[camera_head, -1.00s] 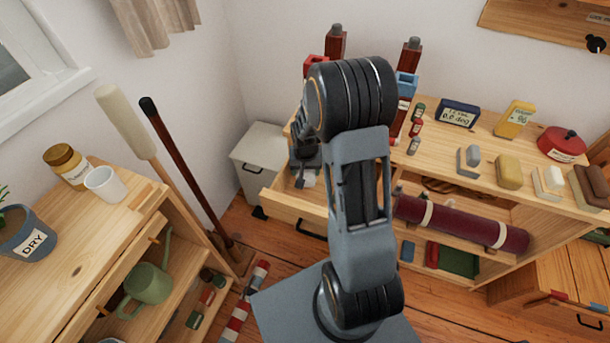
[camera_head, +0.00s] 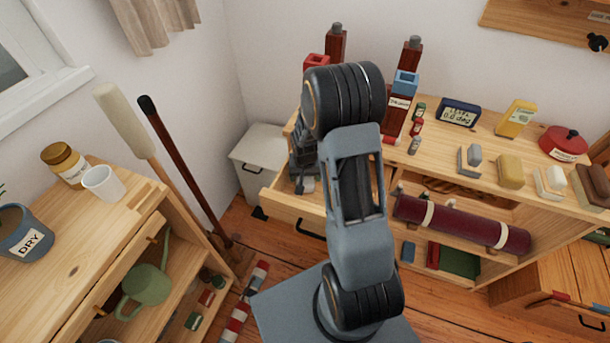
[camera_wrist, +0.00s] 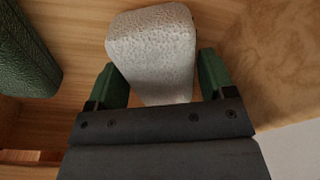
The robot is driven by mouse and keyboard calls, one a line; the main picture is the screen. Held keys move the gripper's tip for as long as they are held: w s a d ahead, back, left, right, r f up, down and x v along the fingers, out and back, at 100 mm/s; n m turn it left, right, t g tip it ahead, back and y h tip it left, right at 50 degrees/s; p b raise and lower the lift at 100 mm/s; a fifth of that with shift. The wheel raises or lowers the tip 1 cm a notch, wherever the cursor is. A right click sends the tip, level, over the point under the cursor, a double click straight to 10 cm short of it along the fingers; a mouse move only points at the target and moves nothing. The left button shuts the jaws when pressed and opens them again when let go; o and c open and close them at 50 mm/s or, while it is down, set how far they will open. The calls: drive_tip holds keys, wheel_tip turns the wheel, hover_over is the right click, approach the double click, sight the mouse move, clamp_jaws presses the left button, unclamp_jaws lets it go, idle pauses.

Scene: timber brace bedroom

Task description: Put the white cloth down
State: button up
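The white cloth (camera_wrist: 155,50) is a pale, bumpy, folded block in the wrist view. It lies over a wooden surface, apparently inside the open drawer (camera_head: 292,213). My gripper (camera_wrist: 160,75) has its two green fingers on either side of the cloth, with narrow gaps showing between them and it. The fingers look open. The cloth's near end is hidden by the gripper body. In the head view my gripper reaches down at the drawer's left end, largely behind my arm, and the cloth cannot be made out clearly there.
A dark green textured block (camera_wrist: 25,50) lies left of the cloth. The wooden drawer wall is close on the right. A grey bin (camera_head: 258,160) stands left of the drawer. Red posts (camera_head: 336,45) and small items crowd the bench top (camera_head: 440,150).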

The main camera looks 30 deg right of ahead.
sight(305, 178)
drive_tip(key=shift+r, duration=0.1)
wheel_tip(305, 178, up, 12)
drive_tip(key=s+p, duration=0.1)
drive_tip(key=p, duration=0.1)
drive_tip(key=s+a+r+n+t, duration=0.1)
drive_tip(key=s+a+r+n, duration=0.1)
drive_tip(key=s+a+r, duration=0.2)
drive_tip(key=s+a+r+n, duration=0.3)
drive_tip(key=s+a+r, duration=0.2)
drive_tip(key=s, duration=0.5)
wheel_tip(305, 178, up, 2)
drive_tip(key=shift+s+a+t+y, duration=0.15)
drive_tip(key=shift+s+t+y, duration=0.15)
drive_tip(key=shift+t, duration=0.1)
wheel_tip(305, 178, up, 11)
drive_tip(key=p, duration=0.9)
drive_tip(key=shift+s+a+t, duration=0.15)
drive_tip(key=shift+t, duration=0.15)
drive_tip(key=shift+f, duration=0.15)
drive_tip(key=shift+c, duration=0.3)
